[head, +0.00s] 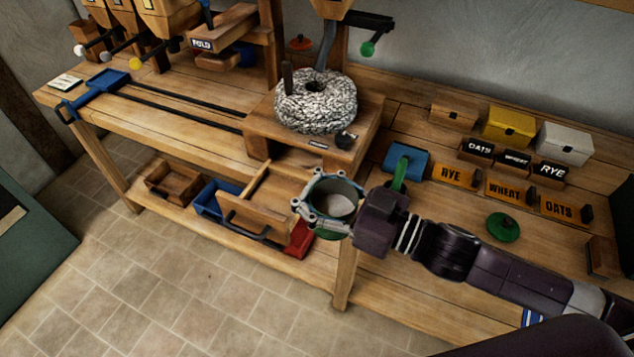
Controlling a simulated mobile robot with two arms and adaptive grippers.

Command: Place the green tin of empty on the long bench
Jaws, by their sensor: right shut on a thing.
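My right gripper (322,203) reaches in from the right and is shut on the green tin (329,234). The tin is upright and open at the top, with a pale grey patch inside; I cannot tell whether that is its bottom or contents. Fingers hide much of its wall. It is held at the front edge of the long wooden bench (455,262), apparently beyond the top, over the lower shelf's right end. A round green lid with a knob (502,228) lies on the bench to the right. My left gripper is not in view.
A stone mill (315,105) stands mid-bench. Behind the gripper is a blue item (408,158) with a green handle. Orange labelled blocks (509,191) and small boxes (510,127) line the right back. Trays (172,181) fill the lower shelf. Bench top is bare around the lid.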

